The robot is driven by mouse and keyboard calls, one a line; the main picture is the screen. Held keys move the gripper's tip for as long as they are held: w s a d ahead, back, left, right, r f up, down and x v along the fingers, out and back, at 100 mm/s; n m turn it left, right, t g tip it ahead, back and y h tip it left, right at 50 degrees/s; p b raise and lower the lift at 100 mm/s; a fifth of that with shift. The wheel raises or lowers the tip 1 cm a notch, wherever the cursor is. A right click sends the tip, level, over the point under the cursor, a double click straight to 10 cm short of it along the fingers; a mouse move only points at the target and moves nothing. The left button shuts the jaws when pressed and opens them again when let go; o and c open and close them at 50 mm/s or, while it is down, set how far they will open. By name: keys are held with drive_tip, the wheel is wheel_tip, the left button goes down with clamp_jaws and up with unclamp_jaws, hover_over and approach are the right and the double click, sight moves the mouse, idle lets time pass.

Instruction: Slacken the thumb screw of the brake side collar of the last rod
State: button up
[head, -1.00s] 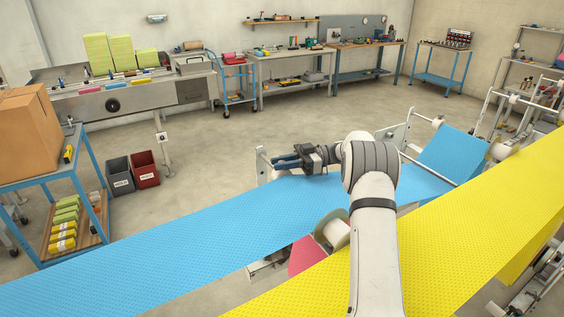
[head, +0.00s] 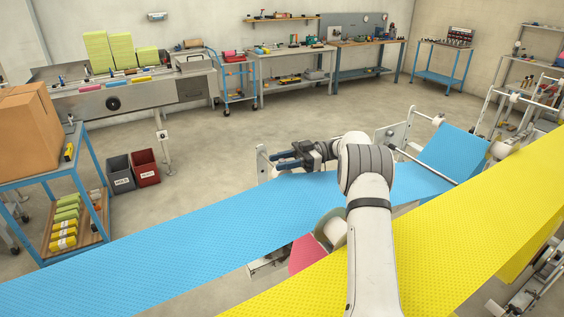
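My gripper (head: 286,160) reaches left over the far edge of the blue web, close to a pale upright end plate (head: 262,165). Its two dark blue fingers show as separate prongs with a small gap, and nothing shows between them. A thin metal rod (head: 428,164) runs beside the blue web at the right, near another pale plate (head: 391,136). I cannot make out any collar or thumb screw; the blue web and my arm cover much of the stand. I cannot tell which rod is the last one.
The blue web (head: 160,245) and yellow web (head: 470,210) stretch across the foreground. A roll with a white core (head: 335,232) and pink material (head: 304,256) sits between them. A blue cart (head: 85,180) with a cardboard box (head: 28,132) stands left. Open floor (head: 230,150) lies behind.

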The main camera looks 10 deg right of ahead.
sight(282, 160)
drive_tip(key=shift+r, duration=0.15)
wheel_tip(282, 160, up, 10)
drive_tip(key=p, duration=0.8)
drive_tip(key=shift+f, duration=0.2)
